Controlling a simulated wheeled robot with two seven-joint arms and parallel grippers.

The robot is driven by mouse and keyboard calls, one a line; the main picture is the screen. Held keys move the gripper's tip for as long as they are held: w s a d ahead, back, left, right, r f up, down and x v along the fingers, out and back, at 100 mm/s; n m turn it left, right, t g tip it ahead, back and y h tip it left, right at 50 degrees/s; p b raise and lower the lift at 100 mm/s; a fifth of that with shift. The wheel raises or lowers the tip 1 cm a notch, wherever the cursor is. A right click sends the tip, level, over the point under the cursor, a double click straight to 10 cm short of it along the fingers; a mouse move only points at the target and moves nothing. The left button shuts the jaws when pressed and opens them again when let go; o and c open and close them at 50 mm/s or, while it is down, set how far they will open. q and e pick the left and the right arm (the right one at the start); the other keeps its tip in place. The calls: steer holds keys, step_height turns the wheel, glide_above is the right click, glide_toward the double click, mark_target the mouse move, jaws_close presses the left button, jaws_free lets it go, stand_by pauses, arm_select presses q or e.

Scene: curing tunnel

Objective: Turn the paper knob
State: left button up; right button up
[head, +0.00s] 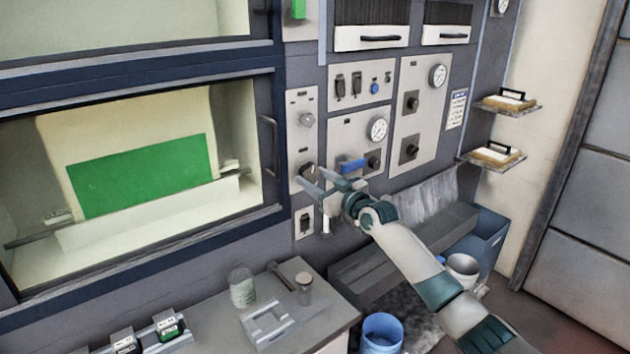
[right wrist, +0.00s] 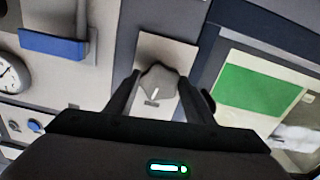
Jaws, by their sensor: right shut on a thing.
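A dark rotary knob (head: 306,171) sits low on a narrow light panel (head: 300,110) just right of the large window. In the right wrist view the grey knob (right wrist: 158,82) lies between my finger tips, with a short white pointer mark on it. My right gripper (head: 312,182) reaches the knob from the right and is shut on it. The fingers partly hide it in the head view. I cannot read a label that names it as the paper knob. My left gripper is not in view.
A blue handle (head: 352,166) and a dial gauge (head: 377,130) are close right of the gripper. More knobs (head: 411,102) are on the panel further right. A window with a green sheet (head: 145,175) is at left. A bench (head: 215,325) with jars stands below.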

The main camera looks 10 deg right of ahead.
steer(key=m, duration=0.2)
steer(key=shift+m, duration=0.3)
steer(key=m, duration=0.2)
steer(key=shift+a+m, duration=0.1)
steer(key=shift+m, duration=0.3)
steer(key=m, duration=0.3)
steer(key=shift+m+p, duration=0.45)
steer(key=shift+m, duration=1.05)
steer(key=o, duration=1.1)
steer(key=shift+c, duration=0.2)
steer(key=shift+s, duration=0.15)
